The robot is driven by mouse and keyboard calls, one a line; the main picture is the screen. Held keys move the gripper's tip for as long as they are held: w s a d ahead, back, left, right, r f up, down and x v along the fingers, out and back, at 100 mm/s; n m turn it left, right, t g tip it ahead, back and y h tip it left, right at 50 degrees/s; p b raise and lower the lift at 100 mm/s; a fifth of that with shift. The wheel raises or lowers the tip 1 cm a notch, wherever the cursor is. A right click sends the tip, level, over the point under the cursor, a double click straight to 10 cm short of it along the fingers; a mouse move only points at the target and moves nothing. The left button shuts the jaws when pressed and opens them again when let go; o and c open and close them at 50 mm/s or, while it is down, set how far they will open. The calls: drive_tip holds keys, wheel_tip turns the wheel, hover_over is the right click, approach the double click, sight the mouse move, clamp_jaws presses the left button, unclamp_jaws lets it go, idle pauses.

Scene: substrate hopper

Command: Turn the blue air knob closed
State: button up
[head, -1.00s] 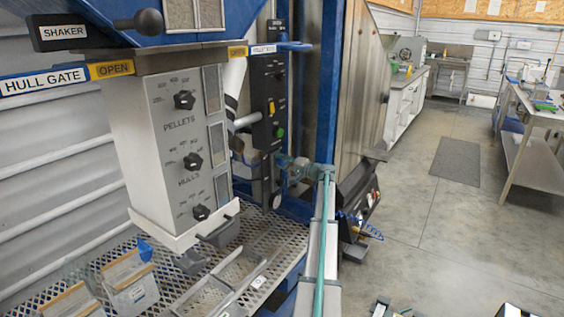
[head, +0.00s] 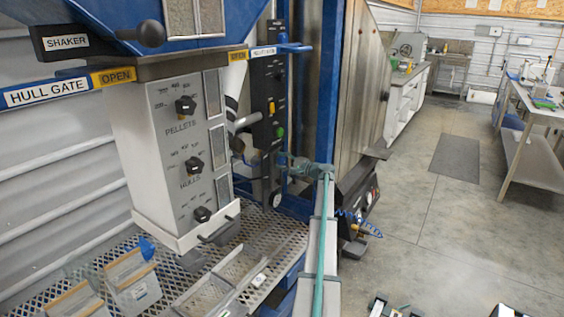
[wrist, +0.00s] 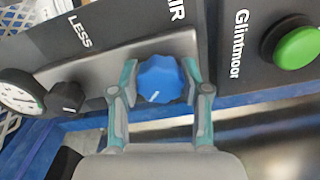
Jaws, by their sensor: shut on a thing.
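The blue air knob (wrist: 160,79) sits on a dark panel in the wrist view, with a pale mark on its face. "AIR" and "LESS" are printed on the panel nearby. My gripper (wrist: 161,88) has one teal-and-grey finger on each side of the knob and is shut on it. In the head view my gripper (head: 284,160) reaches the lower part of the tall black control panel (head: 263,125). The knob itself is hidden there behind the gripper.
A round gauge (wrist: 20,92) and a small black knob (wrist: 67,97) lie left of the blue knob. A green button (wrist: 296,48) is to its right. The grey hopper box (head: 180,150) stands left of my arm, above a mesh table with trays (head: 130,280).

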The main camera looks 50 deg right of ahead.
drive_tip(key=o, duration=1.1)
drive_tip(key=shift+o, duration=0.2)
drive_tip(key=s, duration=1.2)
drive_tip(key=shift+d, duration=0.3)
